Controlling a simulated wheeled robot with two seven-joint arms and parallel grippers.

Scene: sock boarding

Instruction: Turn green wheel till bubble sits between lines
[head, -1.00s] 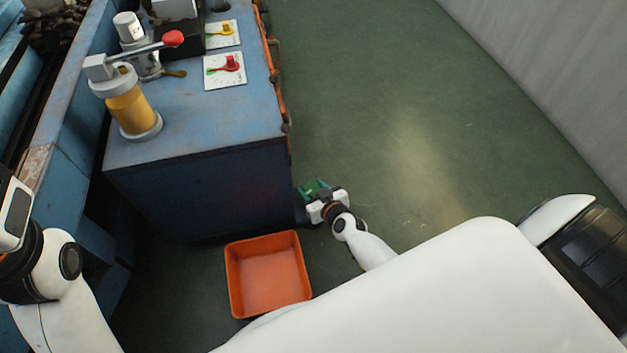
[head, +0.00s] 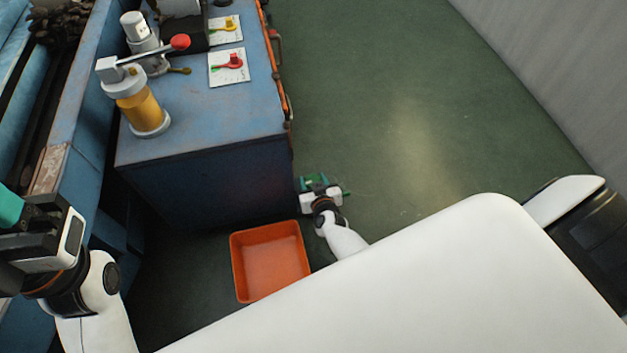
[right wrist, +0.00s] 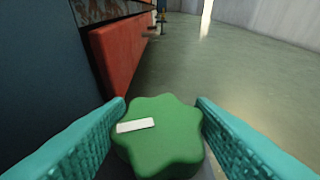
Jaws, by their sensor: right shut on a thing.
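The green wheel (right wrist: 165,148) has a lobed rim and a white mark (right wrist: 135,125) on its face, left of centre in the right wrist view. My right gripper (right wrist: 160,103) is shut on the wheel, with a teal finger on each side of it. In the head view my right gripper (head: 320,184) is low beside the near right corner of the blue bench, and the wheel is mostly hidden there. My left gripper (head: 10,208) is partly cut off at the left edge, away from the wheel. I cannot make out the bubble or its lines.
The blue bench (head: 210,110) carries a yellow cylinder (head: 141,108) with a red-knobbed lever and two white cards with red and yellow pointers. An orange bin (head: 270,262) sits on the floor near the bench. Green floor to the right is clear.

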